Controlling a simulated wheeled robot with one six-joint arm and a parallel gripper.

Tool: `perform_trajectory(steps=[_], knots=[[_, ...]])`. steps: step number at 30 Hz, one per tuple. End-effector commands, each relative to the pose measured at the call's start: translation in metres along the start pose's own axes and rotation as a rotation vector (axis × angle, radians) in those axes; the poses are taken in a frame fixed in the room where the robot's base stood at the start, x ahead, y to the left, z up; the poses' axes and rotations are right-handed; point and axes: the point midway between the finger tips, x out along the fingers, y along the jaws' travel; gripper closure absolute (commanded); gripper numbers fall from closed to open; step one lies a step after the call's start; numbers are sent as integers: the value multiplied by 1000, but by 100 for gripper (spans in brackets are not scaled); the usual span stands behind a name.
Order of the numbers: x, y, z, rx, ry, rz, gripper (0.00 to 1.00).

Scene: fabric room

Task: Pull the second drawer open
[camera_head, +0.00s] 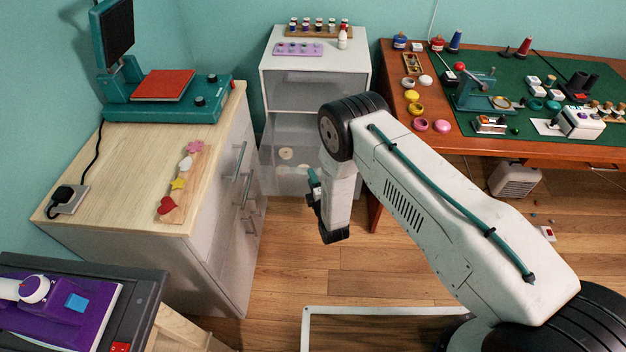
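A white drawer unit (267,82) stands against the back wall. Its upper front (300,92) looks closed. Below it, a pale, see-through-looking drawer section (290,128) shows a round light object (287,153); my arm partly hides it, and I cannot tell how far it stands out. A wood-topped cabinet (222,245) at the left has grey bar handles (236,162) on its right-facing front; its fronts look closed. Which drawer is the second is not clear. My gripper (314,190) hangs between the two units, apart from the cabinet handles. Its fingers are small and dark, their opening unclear.
A wooden desk (455,147) with a green mat and several tools stands at the right. A teal scale-like device (165,110) and a wooden strip (187,190) sit on the cabinet. Wood floor (360,270) is free in the middle. A white heater (514,179) is under the desk.

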Motion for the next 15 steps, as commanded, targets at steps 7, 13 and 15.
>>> perform_trajectory(steps=[7,13,15], knots=[[-8,1,-2,0,4,4,60],[-42,0,0,-1,2,1,60],[-53,0,0,-1,1,1,60]])
